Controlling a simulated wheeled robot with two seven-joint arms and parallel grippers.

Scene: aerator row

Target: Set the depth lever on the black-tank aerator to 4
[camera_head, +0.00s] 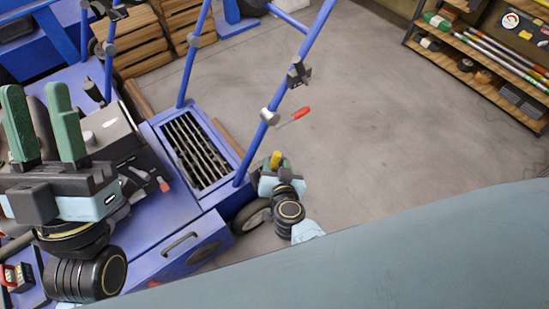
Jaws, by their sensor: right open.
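A blue aerator (180,215) fills the left, with a slatted grate and tall blue handle bars. A dark grey and black unit (108,130) sits on it; I cannot tell whether it is the black tank. A short lever with a red tip (164,186) shows beside that unit. Another red-gripped lever (301,113) sticks out from a clamp on the right handle bar. No depth numbers are readable. My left gripper (42,130) is open, its green fingers pointing up in front of the machine. My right gripper (279,160) is open beside the aerator's wheel, below the red-gripped lever and apart from it.
Wooden crates (135,42) stand at the back left beside more blue machinery. A shelf (475,75) with rods and boxes stands at the upper right. The grey floor (370,110) between is clear. A large pale blue-grey surface covers the lower right.

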